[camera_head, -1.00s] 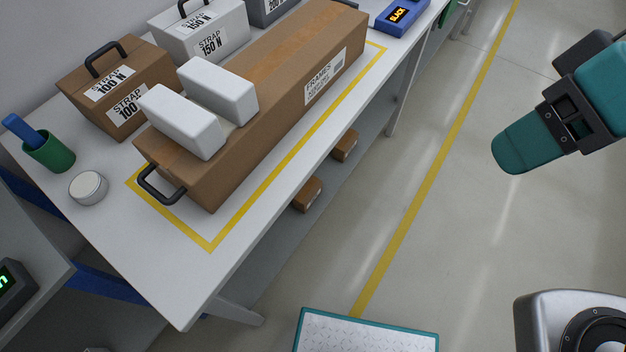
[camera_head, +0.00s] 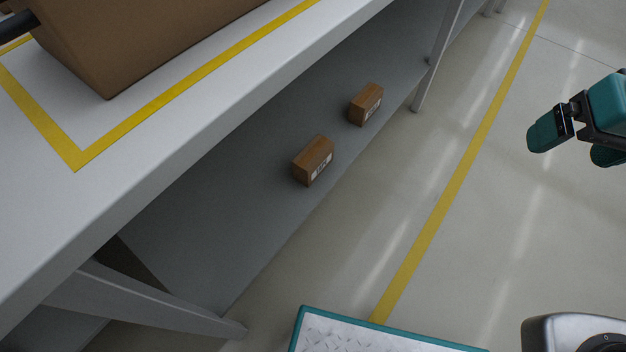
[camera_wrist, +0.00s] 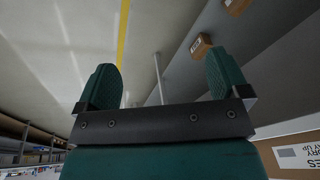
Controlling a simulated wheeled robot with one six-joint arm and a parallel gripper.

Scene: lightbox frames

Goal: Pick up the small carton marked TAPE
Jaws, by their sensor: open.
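Two small brown cartons lie on the grey lower shelf under the bench: a nearer one (camera_head: 313,161) and a farther one (camera_head: 365,104). Each has a white label on its side, too small to read, so I cannot tell which is marked TAPE. In the wrist view one small carton (camera_wrist: 201,46) shows beyond the right finger, and another (camera_wrist: 237,7) at the top edge. My gripper (camera_head: 578,145) is at the right over the floor, well apart from both cartons. It is open and empty, its two teal fingers spread in the wrist view (camera_wrist: 164,78).
The bench top (camera_head: 170,135) overhangs the shelf (camera_head: 225,225), with a large brown box (camera_head: 130,45) on it. Bench legs (camera_head: 438,60) stand at the shelf's front. A teal-edged plate (camera_head: 370,338) is at the bottom. The floor between shelf and gripper is clear.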

